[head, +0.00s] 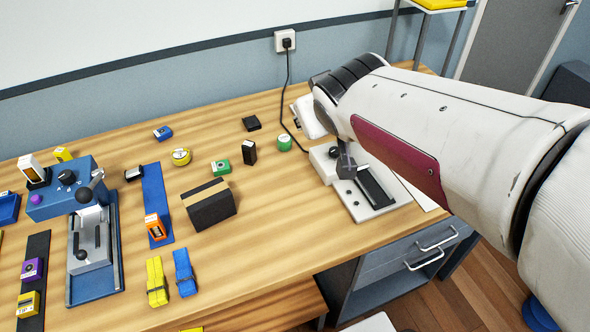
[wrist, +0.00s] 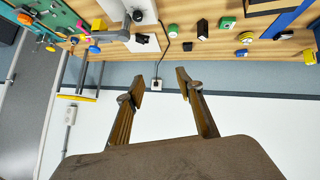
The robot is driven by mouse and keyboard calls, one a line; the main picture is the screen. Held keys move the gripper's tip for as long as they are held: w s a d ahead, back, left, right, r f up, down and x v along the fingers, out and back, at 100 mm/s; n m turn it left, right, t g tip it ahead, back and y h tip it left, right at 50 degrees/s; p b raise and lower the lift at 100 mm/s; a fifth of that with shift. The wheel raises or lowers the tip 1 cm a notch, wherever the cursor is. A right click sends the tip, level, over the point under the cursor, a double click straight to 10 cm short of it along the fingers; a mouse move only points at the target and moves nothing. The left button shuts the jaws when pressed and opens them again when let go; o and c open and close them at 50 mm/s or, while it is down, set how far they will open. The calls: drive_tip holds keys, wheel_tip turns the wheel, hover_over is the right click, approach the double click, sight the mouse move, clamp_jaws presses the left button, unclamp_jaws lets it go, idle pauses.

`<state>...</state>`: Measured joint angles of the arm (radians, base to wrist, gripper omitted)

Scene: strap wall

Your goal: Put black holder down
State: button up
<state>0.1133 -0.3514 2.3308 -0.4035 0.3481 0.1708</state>
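My gripper (wrist: 163,90) is open in the wrist view, with its two fingers apart and nothing between them. It points toward the wall and the back edge of the table; in the head view my arm hides it. Black pieces lie on the table: a flat black block (head: 251,123) at the back, which also shows in the wrist view (wrist: 187,46), and an upright black block (head: 249,152), also in the wrist view (wrist: 203,29). I cannot tell which is the black holder. Neither touches my gripper.
A black box with a tan band (head: 209,210) stands mid-table. A blue-and-grey lever machine (head: 90,245) is at the left. A grey device (head: 375,205) stands under my arm. A cable (head: 287,90) runs to the wall socket.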

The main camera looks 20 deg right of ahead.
drive_tip(key=s+a+f+g+y, duration=0.1)
drive_tip(key=s+a, duration=0.3)
drive_tip(key=s, duration=0.5)
drive_tip(key=s+a+f+g+y, duration=0.1)
drive_tip(key=s+a+f, duration=0.3)
drive_tip(key=s, duration=0.6)
drive_tip(key=shift+a+g+y, duration=0.15)
drive_tip(key=shift+g+y, duration=0.25)
drive_tip(key=shift+g, duration=0.5)
